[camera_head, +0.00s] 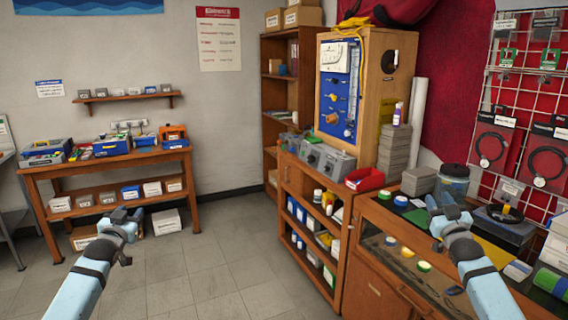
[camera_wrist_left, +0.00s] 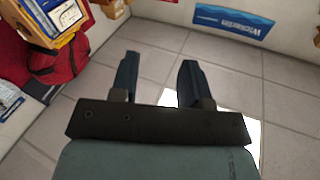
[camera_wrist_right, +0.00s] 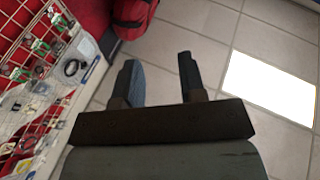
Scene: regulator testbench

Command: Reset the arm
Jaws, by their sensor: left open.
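My left gripper (camera_head: 122,216) is raised in the open room at the lower left of the head view, in front of the wooden workbench. In the left wrist view its two fingers (camera_wrist_left: 158,80) stand apart with nothing between them. My right gripper (camera_head: 447,205) is at the lower right of the head view, in front of the glass-topped counter. In the right wrist view its fingers (camera_wrist_right: 160,80) are also apart and empty, with floor behind them.
A wooden workbench (camera_head: 110,160) with tool boxes stands at the left wall. A wooden cabinet (camera_head: 315,225) bears grey regulator boxes and a blue test panel (camera_head: 340,90). The glass counter (camera_head: 385,265) runs along the right. The tiled floor (camera_head: 210,270) between them is clear.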

